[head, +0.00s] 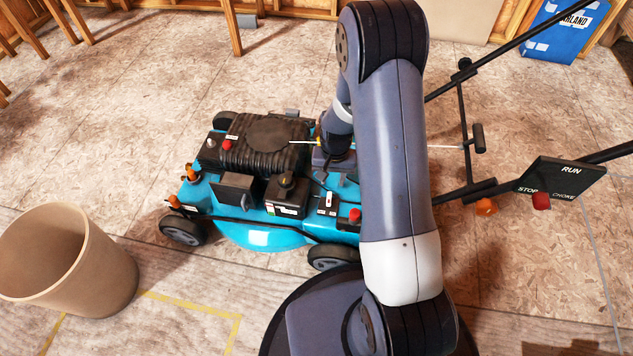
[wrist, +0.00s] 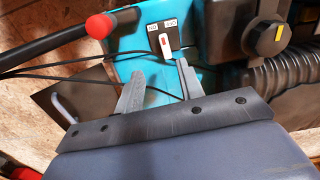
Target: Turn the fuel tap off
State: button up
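The fuel tap is a small white lever with a red end (wrist: 163,40) on the teal mower deck, beside two small white labels. No contact shows. In the head view my arm hides part of the mower.
A black knob with a yellow mark (wrist: 269,38) stands right of the tap. A red-ended black bar (wrist: 99,26) and thin cables lie left. On the floor, a tan bin (head: 75,262) stands left; the RUN/STOP/CHOKE panel (head: 562,183) is at right.

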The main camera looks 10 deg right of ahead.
aim_at(329, 198)
jog(key=f+b, duration=0.1)
jog(key=f, duration=0.3)
jog(key=f+b, duration=0.1)
jog(key=f, duration=0.2)
jog(key=w+f+b, duration=0.1)
jog(key=f+b, duration=0.1)
jog(key=f, duration=0.2)
jog(key=shift+w+a+f, duration=0.1)
jog(key=shift+a+f, duration=0.1)
jog(key=shift+f, duration=0.15)
jog(key=shift+c, duration=0.2)
grip_shut()
